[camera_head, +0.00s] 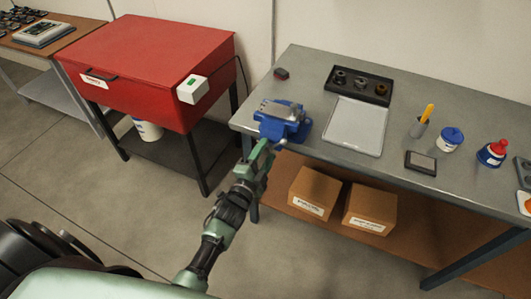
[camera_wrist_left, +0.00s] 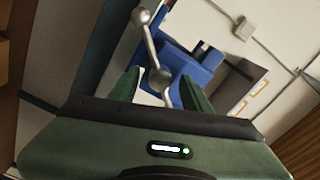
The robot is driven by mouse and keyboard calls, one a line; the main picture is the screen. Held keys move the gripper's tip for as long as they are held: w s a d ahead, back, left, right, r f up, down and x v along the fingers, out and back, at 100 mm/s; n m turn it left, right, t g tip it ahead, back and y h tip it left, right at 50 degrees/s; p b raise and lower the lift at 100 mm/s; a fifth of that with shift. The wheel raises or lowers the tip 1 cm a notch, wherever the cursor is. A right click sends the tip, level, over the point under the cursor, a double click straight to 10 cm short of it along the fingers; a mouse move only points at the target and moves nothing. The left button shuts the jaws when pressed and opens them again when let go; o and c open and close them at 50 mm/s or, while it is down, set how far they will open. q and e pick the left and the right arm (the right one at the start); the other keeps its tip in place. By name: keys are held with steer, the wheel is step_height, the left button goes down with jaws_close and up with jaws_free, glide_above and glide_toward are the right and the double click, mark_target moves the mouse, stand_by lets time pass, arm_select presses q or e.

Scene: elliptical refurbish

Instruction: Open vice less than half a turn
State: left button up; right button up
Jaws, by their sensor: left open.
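A blue vice (camera_head: 285,120) with grey metal jaws stands on the left part of the grey workbench. My left gripper (camera_head: 262,152) is at the front of the vice, close to its handle. In the left wrist view the vice (camera_wrist_left: 205,75) fills the space ahead, and its silver handle bar (camera_wrist_left: 150,50) with ball ends runs across in front of it. The left gripper (camera_wrist_left: 160,90) is open, with the bar's lower end between its two fingers. I cannot tell whether a finger touches the bar. My right gripper is in neither view.
A red cabinet (camera_head: 150,65) stands to the left.

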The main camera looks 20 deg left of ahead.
arm_select(q)
steer(key=s+b, duration=0.1)
steer(key=s, duration=0.6)
steer(key=shift+s+a+b, duration=0.15)
steer(key=shift+s+b, duration=0.15)
steer(key=shift+s, duration=0.1)
